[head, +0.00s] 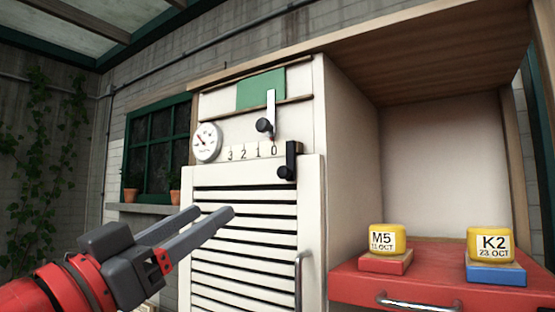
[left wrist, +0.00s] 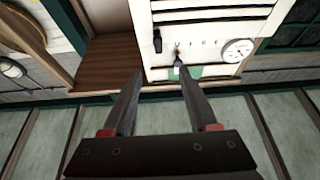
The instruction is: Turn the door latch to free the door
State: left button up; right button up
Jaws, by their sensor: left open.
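The white louvred door (head: 245,240) stands closed in the cabinet front, with a vertical metal handle (head: 299,275) at its right. A black latch (head: 289,160) sits at the door's top right corner, across its upper edge. It also shows in the left wrist view (left wrist: 157,41), where the scene appears upside down. My left gripper (head: 213,211) is open and empty, in front of the door, lower and to the left of the latch and apart from it. In the left wrist view its fingers (left wrist: 160,72) spread toward the panel. My right gripper is not in view.
Above the door are a pale lever with a black knob (head: 265,125), a scale marked 3 2 1 0 (head: 252,151) and a round gauge (head: 207,142).

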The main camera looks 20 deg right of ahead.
aim_at(282, 174)
pick_arm(q)
jog(key=shift+g, duration=0.3)
jog(key=p+x, duration=0.7)
jog(key=x, duration=0.9)
jog(key=shift+d+p, duration=0.25)
jog(key=shift+p, duration=0.15)
jog(key=shift+w+d+r+p, duration=0.2)
jog(key=shift+w+d+p, duration=0.2)
jog(key=shift+d, duration=0.15)
jog(key=shift+w+f, duration=0.1)
grip_shut()
